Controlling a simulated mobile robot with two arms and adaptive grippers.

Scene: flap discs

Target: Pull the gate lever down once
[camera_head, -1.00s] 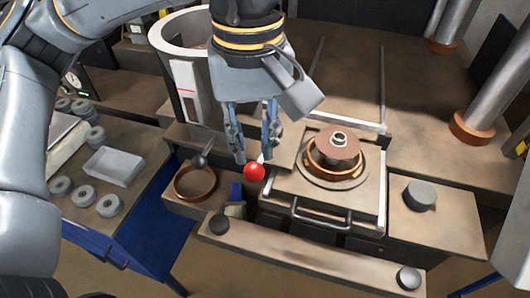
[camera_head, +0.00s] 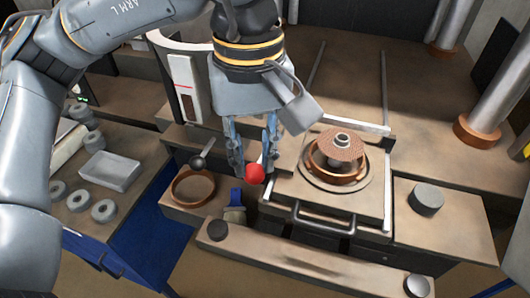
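The gate lever shows as a red ball knob (camera_head: 255,174) with a short pale stem, at the front left corner of the press plate. My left gripper (camera_head: 254,172) points down over it, its two blue-grey fingers apart. The fingertips are at the left and right of the knob, with the knob between them. A gap seems to show beside the knob, so the fingers look open; whether either touches it is hard to tell. Most of the lever's stem is hidden behind the knob and fingers. My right gripper is out of view.
A round disc assembly (camera_head: 340,148) sits on the plate to the right, above a black handle (camera_head: 322,222). A copper ring (camera_head: 193,187) and a ladle (camera_head: 202,157) are to the left. A grey tray (camera_head: 109,171) and several grey rings lie on the left table.

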